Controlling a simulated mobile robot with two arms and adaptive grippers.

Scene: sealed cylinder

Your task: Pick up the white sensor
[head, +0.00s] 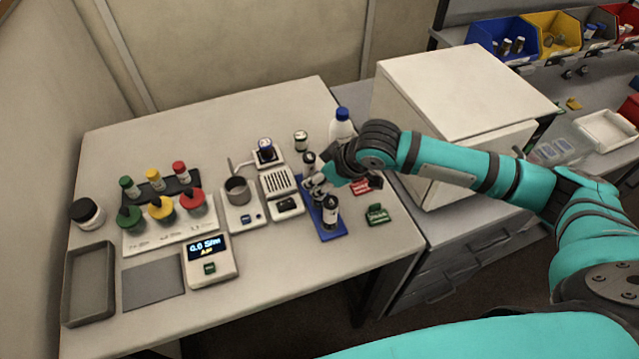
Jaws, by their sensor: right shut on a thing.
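My right gripper (320,182) reaches in from the right over the blue rack (334,236). It is shut on a small pale piece at the middle of the rack, which looks like the white sensor (317,190); the fingers hide most of it. I cannot tell whether the piece is still seated in the rack or lifted. A dark cylinder with a pale top (330,213) stands upright at the near end of the rack. A similar cylinder (309,163) stands at the far end, close to the gripper. My left gripper is not in view.
A blue-capped bottle (341,127) stands behind the gripper. A red block (362,186) and a green block (377,215) lie right of the rack. A vented white device (279,181) is close on the left.

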